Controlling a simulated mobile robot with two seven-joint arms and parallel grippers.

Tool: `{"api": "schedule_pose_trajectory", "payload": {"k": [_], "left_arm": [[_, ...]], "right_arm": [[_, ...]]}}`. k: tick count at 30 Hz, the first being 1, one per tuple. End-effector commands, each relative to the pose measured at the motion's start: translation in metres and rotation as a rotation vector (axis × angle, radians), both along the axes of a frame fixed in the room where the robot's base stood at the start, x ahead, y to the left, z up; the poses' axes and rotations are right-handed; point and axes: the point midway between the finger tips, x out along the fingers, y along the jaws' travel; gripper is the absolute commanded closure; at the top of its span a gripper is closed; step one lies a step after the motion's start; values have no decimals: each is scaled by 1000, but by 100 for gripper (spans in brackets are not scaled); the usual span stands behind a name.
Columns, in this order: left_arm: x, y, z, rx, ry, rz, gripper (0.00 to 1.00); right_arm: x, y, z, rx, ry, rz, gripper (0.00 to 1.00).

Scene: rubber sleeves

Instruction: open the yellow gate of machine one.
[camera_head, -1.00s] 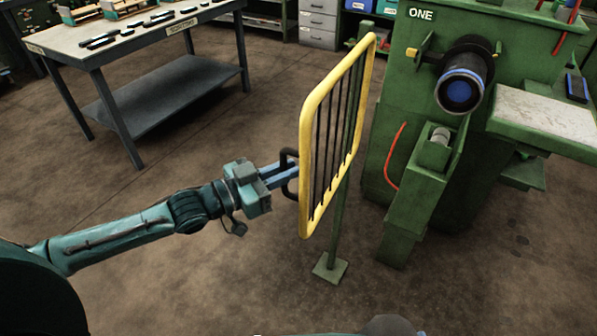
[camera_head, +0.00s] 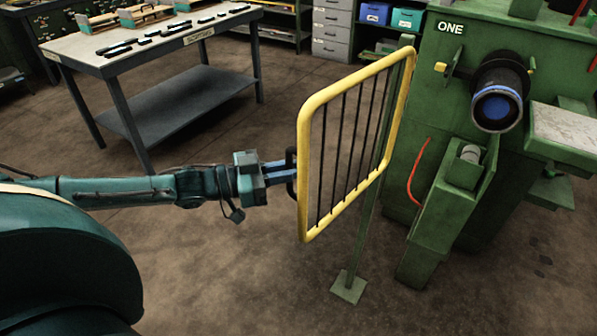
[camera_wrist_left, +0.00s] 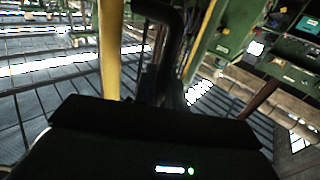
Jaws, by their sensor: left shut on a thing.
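The yellow gate (camera_head: 304,165) is a yellow-framed panel with dark vertical bars, hinged on a green post (camera_head: 366,215) beside the green machine marked ONE (camera_head: 450,75). It stands swung out towards me, its free edge at the left. My left gripper (camera_head: 287,172) is shut on the gate's dark handle (camera_head: 291,158) at that free edge. In the left wrist view the yellow frame (camera_wrist_left: 110,50) and the dark handle (camera_wrist_left: 165,15) are close in front; the fingertips are hard to make out there. My right gripper is not in view.
A work table (camera_head: 85,50) with trays and dark tools stands at the back left. Grey drawers (camera_head: 332,30) and bins are behind. The post's foot plate (camera_head: 348,287) is on the floor. The floor in front of the gate is clear.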

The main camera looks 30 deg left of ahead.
Motion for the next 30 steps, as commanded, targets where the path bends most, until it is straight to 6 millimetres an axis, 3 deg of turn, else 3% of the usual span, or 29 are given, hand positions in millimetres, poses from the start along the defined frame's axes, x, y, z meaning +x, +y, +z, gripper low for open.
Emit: {"api": "schedule_pose_trajectory", "payload": {"k": [15, 16, 22, 30], "left_arm": [[0, 3, 2, -5, -2, -3, 100], [0, 3, 2, -5, -2, -3, 87], [0, 3, 1, -3, 0, -2, 70], [-1, 4, 0, -1, 1, -2, 70]], "right_arm": [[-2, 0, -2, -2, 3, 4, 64], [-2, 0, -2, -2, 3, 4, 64], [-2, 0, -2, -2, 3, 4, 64], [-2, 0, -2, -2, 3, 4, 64]]}}
